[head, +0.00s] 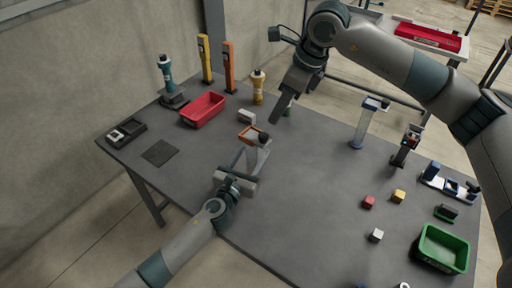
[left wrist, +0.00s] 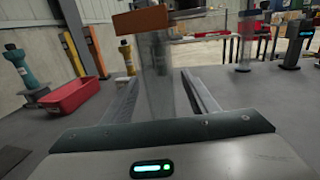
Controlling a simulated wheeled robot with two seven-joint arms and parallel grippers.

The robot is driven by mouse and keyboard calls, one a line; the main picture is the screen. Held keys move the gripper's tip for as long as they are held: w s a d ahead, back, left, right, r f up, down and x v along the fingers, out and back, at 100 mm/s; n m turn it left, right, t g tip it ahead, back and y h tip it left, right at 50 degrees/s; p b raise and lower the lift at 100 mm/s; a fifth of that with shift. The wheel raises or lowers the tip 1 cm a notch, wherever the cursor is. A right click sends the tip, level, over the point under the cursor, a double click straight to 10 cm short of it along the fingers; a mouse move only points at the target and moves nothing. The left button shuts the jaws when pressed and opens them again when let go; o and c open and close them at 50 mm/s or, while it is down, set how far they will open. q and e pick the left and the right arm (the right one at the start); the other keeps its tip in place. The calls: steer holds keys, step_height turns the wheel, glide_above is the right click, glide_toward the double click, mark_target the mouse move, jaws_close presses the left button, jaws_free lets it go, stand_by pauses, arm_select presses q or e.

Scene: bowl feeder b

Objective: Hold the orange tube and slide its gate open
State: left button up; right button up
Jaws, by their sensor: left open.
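The orange tube stands upright, with a clear body (left wrist: 154,75) and an orange collar (head: 249,134) at its top; the collar also shows in the left wrist view (left wrist: 140,21). A dark knob (head: 263,139) sits at the collar's right side in the head view. My left gripper (head: 249,157) is open, with one finger on each side of the clear body. The gripper's own parts hide the tube's foot. My right gripper (head: 276,120) points down behind the tube, apart from it. Its fingers overlap, so I cannot tell whether it is open.
A white block (head: 246,117), a red bin (head: 203,109) and a yellow bottle (head: 258,88) stand behind the tube. A blue-topped clear tube (head: 364,125) stands to the right. Small cubes and a green bin (head: 443,249) are at the front right. The middle of the table (head: 310,180) is clear.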

arm_select(q)
steer(key=shift+x, duration=1.5)
steer(key=shift+c, duration=0.4)
steer(key=c, duration=1.2)
jaws_close()
arm_select(e)
steer(key=shift+o, duration=1.4)
steer(key=shift+w+a+r+n+g+h, duration=0.3)
steer(key=shift+a+r+n+h, duration=0.25)
steer(key=shift+n, duration=0.5)
steer(key=shift+w+a+r+n+g+h, duration=0.4)
steer(key=shift+a+n+h, duration=0.3)
steer(key=shift+n, duration=0.3)
steer(key=shift+w+a+r+n+g+h, duration=0.25)
steer(key=shift+a+r+n+h, duration=0.35)
steer(key=shift+n, duration=0.45)
steer(key=shift+f, duration=0.15)
